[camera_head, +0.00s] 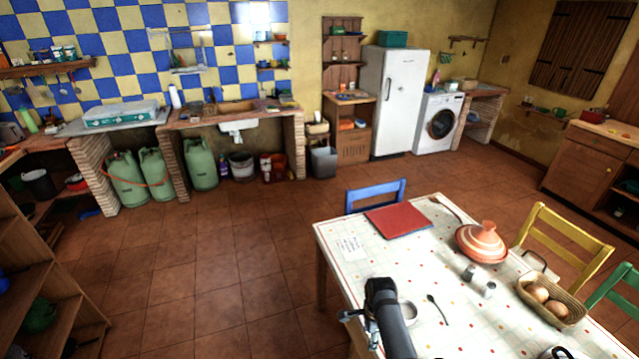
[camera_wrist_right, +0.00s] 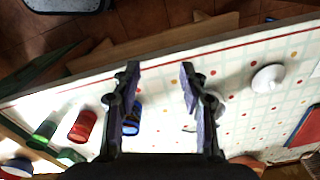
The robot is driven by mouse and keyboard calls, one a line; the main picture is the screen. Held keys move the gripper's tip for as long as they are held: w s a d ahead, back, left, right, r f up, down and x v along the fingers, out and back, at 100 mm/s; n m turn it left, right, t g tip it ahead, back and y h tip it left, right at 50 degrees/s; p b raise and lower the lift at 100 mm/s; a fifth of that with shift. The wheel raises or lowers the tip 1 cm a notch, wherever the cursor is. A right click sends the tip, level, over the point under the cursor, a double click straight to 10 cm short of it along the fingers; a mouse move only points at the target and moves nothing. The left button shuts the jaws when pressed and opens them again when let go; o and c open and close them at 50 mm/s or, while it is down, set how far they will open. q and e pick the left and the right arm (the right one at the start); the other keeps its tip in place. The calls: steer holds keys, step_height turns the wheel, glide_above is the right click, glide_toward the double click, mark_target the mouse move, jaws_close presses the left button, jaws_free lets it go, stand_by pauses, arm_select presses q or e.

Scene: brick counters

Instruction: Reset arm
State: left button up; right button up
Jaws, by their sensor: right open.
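My right gripper (camera_head: 358,326) is over the near left edge of the dining table (camera_head: 335,262) in the head view. In the right wrist view the right gripper (camera_wrist_right: 160,80) has its two dark fingers spread apart with nothing held between them. The tabletop lies beyond the fingers, and a small blue can (camera_wrist_right: 132,118) shows beside the left finger. My left gripper does not show in either view.
The table carries a red folder (camera_head: 398,221), a terracotta tagine (camera_head: 481,243), metal cups (camera_head: 478,280) and an egg basket (camera_head: 552,303). A red can (camera_wrist_right: 84,126) lies left in the wrist view. Blue (camera_head: 375,195) and yellow (camera_head: 562,235) chairs stand around the table. Floor at left is clear.

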steer(key=s+d+f+n, duration=0.2)
steer(key=s+f+n, duration=0.3)
steer(key=f, duration=0.4)
steer(key=s+d+f+n, duration=0.2)
steer(key=s+d+f, duration=0.1)
steer(key=s+f, duration=0.5)
steer(key=s+d+f+n, duration=0.3)
steer(key=s+f+n, duration=0.1)
steer(key=s, duration=0.5)
steer(key=s+d+f+n+t, duration=0.1)
steer(key=s+d+f+n, duration=0.25)
steer(key=s, duration=0.55)
steer(key=s+d+f+n, duration=0.2)
steer(key=s+f+n, duration=0.15)
steer(key=s, duration=0.65)
arm_select(q)
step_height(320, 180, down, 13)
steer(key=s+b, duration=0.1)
steer(key=b, duration=1.2)
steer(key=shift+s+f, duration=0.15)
arm_select(e)
step_height(320, 180, down, 13)
steer(key=w, duration=0.1)
steer(key=shift+h, duration=0.4)
